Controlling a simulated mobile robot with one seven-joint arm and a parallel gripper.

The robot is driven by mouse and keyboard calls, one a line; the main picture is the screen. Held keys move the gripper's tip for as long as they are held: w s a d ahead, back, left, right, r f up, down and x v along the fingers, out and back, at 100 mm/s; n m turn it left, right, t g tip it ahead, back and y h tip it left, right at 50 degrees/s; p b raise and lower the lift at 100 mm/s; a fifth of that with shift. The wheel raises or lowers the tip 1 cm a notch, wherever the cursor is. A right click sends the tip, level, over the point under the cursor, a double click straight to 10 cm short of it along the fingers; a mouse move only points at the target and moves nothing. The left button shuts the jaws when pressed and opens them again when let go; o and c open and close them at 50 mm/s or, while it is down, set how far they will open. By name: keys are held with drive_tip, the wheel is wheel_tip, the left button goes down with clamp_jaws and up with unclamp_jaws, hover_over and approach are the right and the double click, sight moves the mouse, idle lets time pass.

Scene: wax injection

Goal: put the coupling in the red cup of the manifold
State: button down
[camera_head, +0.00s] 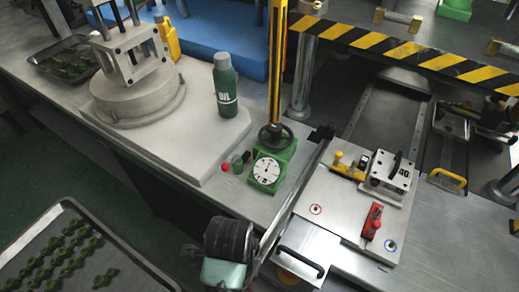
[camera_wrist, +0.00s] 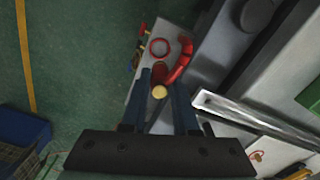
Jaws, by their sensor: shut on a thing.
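In the wrist view my gripper (camera_wrist: 160,84) points at a pale block, which looks like the manifold (camera_wrist: 146,72). A small piece with a round yellow end, which looks like the coupling (camera_wrist: 159,92), sits between the two dark blue fingers, and they are shut on it. A round red ring, seemingly the red cup (camera_wrist: 160,47), is on the block beyond the fingertips, apart from the coupling. A curved red pipe (camera_wrist: 184,56) stands right of the ring. The fingers hide part of the block. The coupling, cup and manifold cannot be made out in the head view.
Green floor (camera_wrist: 75,60) lies left of the block. A metal bench edge (camera_wrist: 255,120) runs close on the right. In the head view a tray of green parts (camera_head: 70,268), an oil bottle (camera_head: 224,88) and a green dial gauge (camera_head: 267,172) show.

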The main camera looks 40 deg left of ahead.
wheel_tip(320, 180, down, 10)
drive_tip(key=shift+s+r+b, duration=0.1)
drive_tip(key=shift+b, duration=0.45)
drive_tip(key=shift+f, duration=0.25)
drive_tip(key=c, duration=0.7)
unclamp_jaws()
wheel_tip(320, 180, up, 12)
drive_tip(key=shift+a+r+p, duration=0.1)
drive_tip(key=shift+r+p, duration=0.1)
drive_tip(key=shift+p, duration=0.8)
